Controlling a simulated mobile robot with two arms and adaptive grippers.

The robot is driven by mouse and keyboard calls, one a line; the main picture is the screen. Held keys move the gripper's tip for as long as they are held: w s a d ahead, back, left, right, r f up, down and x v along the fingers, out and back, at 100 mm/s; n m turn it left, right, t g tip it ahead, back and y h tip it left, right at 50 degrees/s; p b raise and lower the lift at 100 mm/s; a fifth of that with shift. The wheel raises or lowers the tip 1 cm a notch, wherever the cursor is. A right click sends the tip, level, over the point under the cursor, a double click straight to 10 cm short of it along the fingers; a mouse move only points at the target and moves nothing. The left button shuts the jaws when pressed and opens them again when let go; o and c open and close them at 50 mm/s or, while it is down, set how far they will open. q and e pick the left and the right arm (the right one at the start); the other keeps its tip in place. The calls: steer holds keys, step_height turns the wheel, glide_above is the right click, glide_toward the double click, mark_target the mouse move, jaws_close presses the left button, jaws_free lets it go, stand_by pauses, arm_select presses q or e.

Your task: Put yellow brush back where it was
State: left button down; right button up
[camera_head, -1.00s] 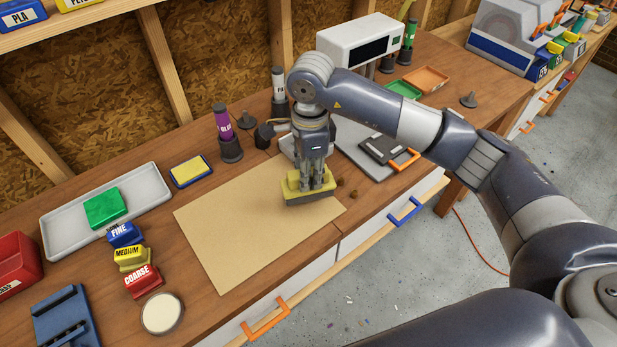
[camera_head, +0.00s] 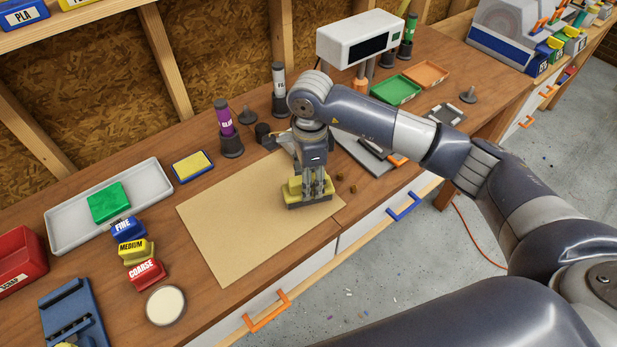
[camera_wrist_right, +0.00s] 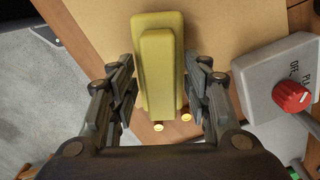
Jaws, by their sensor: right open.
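The yellow brush (camera_head: 292,189) rests on the tan sheet (camera_head: 235,225), close to its right edge. The fingers hide part of the brush in the head view. My left gripper is not in view.
Two small brown pieces (camera_head: 339,178) lie right of the brush. A grey box with a red knob (camera_wrist_right: 292,96) is close to the gripper. A yellow pad in a blue frame (camera_head: 193,165), a grey tray (camera_head: 62,232) and labelled blocks (camera_head: 135,252) stand left. The sheet's middle is clear.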

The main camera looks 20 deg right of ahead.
steer(key=shift+r, duration=0.55)
step_height(320, 180, up, 11)
steer(key=b, duration=0.3)
steer(key=shift+r+b, duration=0.15)
steer(key=shift+b, duration=0.25)
steer(key=shift+s, duration=0.1)
